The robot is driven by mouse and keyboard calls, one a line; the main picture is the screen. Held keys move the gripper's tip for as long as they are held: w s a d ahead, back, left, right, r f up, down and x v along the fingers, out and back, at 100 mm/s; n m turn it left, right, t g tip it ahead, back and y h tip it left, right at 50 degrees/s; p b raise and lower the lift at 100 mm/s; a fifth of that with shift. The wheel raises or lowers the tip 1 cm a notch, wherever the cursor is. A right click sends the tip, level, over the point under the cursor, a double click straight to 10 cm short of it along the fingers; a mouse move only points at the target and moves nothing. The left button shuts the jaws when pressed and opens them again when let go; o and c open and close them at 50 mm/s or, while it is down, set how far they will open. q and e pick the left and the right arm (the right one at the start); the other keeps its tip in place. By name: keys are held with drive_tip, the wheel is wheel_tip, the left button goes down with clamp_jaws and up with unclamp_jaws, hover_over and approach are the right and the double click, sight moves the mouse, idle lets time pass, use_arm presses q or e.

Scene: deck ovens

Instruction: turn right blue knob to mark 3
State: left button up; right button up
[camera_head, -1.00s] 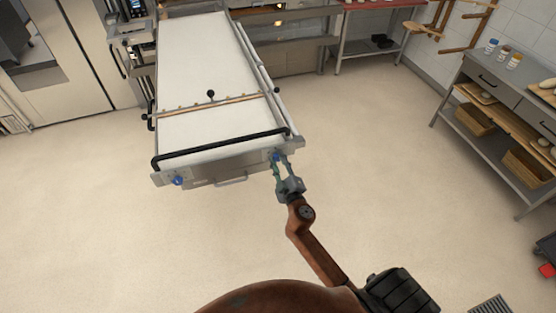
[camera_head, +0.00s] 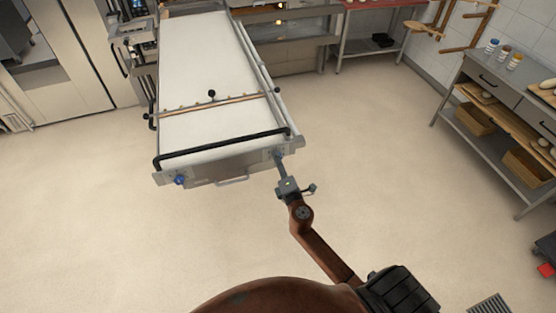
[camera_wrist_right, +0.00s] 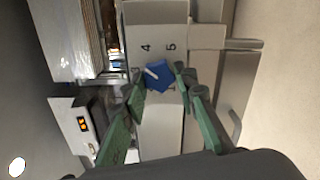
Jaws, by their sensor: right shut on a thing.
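The right blue knob (camera_wrist_right: 157,75) sits on the grey end panel of the oven loader, between my right gripper's green fingers (camera_wrist_right: 160,92). It has a white pointer line, which slants to the upper left in the wrist view. In the head view my right gripper (camera_head: 281,164) reaches the loader's near right corner and hides most of that knob. The left blue knob (camera_head: 180,180) is at the near left corner. My left gripper is out of view.
The loader's white belt (camera_head: 205,75) stretches back toward the ovens. A black bar (camera_head: 222,148) runs across its near end, with a handle (camera_head: 232,181) below. A steel workbench (camera_head: 505,85) stands at the right. The floor between is clear.

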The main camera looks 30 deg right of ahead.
drive_tip(key=shift+f+n+p, duration=0.2)
drive_tip(key=shift+n+p, duration=0.8)
drive_tip(key=shift+n, duration=2.9)
drive_tip(key=o, duration=1.2)
drive_tip(key=shift+s, duration=0.1)
drive_tip(key=v, duration=1.2)
drive_tip(key=shift+d, duration=0.1)
